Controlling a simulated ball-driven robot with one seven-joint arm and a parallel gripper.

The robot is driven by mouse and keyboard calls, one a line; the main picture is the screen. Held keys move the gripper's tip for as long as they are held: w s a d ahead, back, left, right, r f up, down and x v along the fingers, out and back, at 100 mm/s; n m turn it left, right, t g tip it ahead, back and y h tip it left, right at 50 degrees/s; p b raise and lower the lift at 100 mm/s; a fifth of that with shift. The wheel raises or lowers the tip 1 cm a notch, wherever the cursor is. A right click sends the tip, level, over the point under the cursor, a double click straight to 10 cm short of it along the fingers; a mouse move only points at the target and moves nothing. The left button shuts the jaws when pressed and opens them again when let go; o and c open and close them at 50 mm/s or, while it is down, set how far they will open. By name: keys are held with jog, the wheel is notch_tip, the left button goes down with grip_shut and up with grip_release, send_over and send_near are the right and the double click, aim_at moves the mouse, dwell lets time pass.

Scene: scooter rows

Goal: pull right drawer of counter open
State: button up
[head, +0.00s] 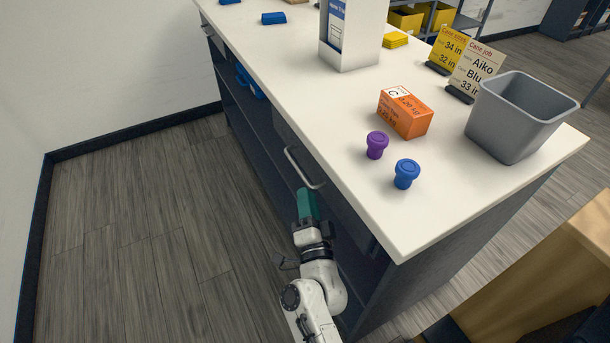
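The counter (365,130) has a white top and a dark body with open shelves below. Its right drawer (286,136) has a dark front under the near part of the top and looks closed. The drawer's silver bar handle (304,170) sticks out from that front. My gripper (307,196), with green fingers, is just below the handle in the picture. I cannot tell whether it touches the handle, and the gap between the fingers does not show. Part of the drawer front is hidden by the overhanging top.
A second handle (206,31) shows at the counter's far end. On top stand a grey bin (515,118), an orange box (405,113), a purple knob (376,145), a blue knob (406,174) and two sign cards. The wood floor (150,230) left of the counter is clear.

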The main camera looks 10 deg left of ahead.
aim_at(303, 173)
jog(key=b+x, duration=0.2)
jog(key=x, duration=0.3)
jog(key=shift+w+a+f, duration=0.1)
jog(key=shift+w+a, duration=0.05)
jog(key=shift+w, duration=0.25)
jog(key=shift+b+x, duration=0.35)
jog(key=shift+x, duration=0.4)
grip_shut()
